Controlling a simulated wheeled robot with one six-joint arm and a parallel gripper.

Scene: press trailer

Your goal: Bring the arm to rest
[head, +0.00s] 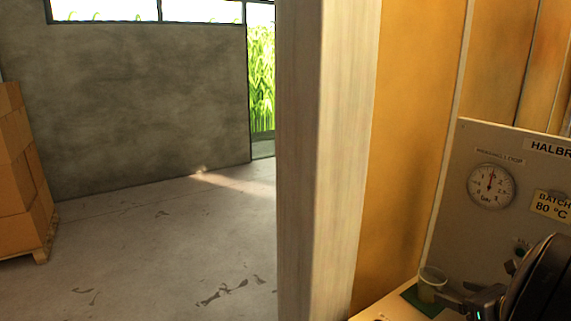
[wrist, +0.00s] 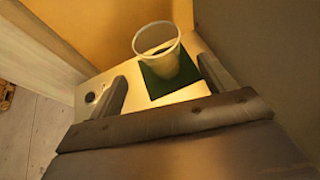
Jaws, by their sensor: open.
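My gripper (head: 461,299) shows at the lower right of the head view, beside a pale cup on a green mat. In the wrist view my gripper (wrist: 162,88) has its two fingers spread wide apart, with nothing held between them. The cup (wrist: 158,55) stands upright on the dark green mat (wrist: 167,88), beyond the fingertips. The cup (head: 432,284) and mat (head: 420,303) also show in the head view, where the gripper is close to the cup; I cannot tell whether they touch.
A panel (head: 510,225) with a gauge (head: 491,187) and labels rises behind the cup. A pale post (head: 322,160) stands left of the counter (head: 372,312). Stacked boxes (head: 22,185) stand at far left. The concrete floor (head: 150,250) between is clear.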

